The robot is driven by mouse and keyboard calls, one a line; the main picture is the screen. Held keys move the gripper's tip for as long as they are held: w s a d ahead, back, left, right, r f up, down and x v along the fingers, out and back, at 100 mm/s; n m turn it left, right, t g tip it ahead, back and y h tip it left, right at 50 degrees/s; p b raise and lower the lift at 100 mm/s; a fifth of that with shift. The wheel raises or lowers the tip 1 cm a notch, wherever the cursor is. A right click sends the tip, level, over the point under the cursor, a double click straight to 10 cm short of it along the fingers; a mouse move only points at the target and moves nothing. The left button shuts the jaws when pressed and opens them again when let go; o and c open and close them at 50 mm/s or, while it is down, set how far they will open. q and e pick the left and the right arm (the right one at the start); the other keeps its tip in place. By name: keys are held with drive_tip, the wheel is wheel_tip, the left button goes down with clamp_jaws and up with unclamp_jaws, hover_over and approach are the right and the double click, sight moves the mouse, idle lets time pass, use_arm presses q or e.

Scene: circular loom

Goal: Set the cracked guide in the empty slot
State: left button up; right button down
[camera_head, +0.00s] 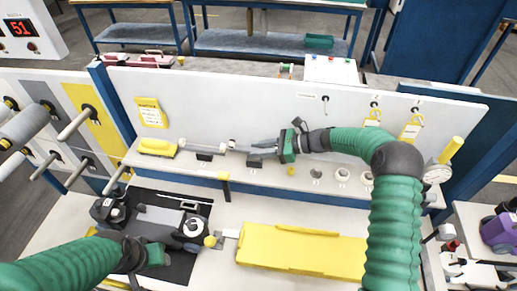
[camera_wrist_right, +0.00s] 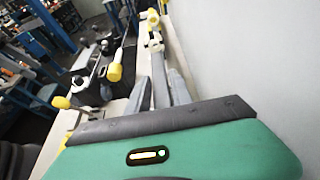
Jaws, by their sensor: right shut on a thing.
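My right gripper (camera_head: 252,147) reaches left along the shelf, its grey fingers close together. It is shut on a small pale piece (camera_head: 231,145) at the fingertips; I cannot tell whether this is the cracked guide, as no crack shows. In the right wrist view the fingers (camera_wrist_right: 162,85) point away along the shelf, with a white and yellow piece (camera_wrist_right: 154,38) beyond them. Small dark holders (camera_head: 205,156) stand along the shelf; I cannot make out which slot is empty. My left gripper (camera_head: 157,256) is by the black machine (camera_head: 150,215); its fingers are unclear.
A yellow block (camera_head: 157,147) sits at the shelf's left end. Several white rings (camera_head: 342,175) and a gauge (camera_head: 437,172) are to the right. The white back panel (camera_head: 270,98) rises close behind. A long yellow cover (camera_head: 300,250) lies on the bench below.

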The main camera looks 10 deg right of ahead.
drive_tip(key=shift+f+b, duration=0.55)
drive_tip(key=shift+f, duration=0.65)
drive_tip(key=c, duration=1.1)
unclamp_jaws()
drive_tip(key=shift+o, duration=0.2)
drive_tip(key=shift+r, duration=0.4)
drive_tip(key=shift+s+r+b, duration=0.25)
drive_tip(key=shift+r+b, duration=0.05)
drive_tip(key=shift+r, duration=0.35)
drive_tip(key=shift+s+r+b, duration=0.2)
drive_tip(key=shift+r+b, duration=0.1)
drive_tip(key=shift+r, duration=0.3)
drive_tip(key=s+a+b, duration=0.1)
drive_tip(key=s, duration=0.6)
drive_tip(key=s+a+r+b, duration=0.1)
drive_tip(key=s+a, duration=0.1)
drive_tip(key=s, duration=0.5)
drive_tip(key=shift+s+a+r, duration=0.25)
drive_tip(key=shift+s, duration=0.1)
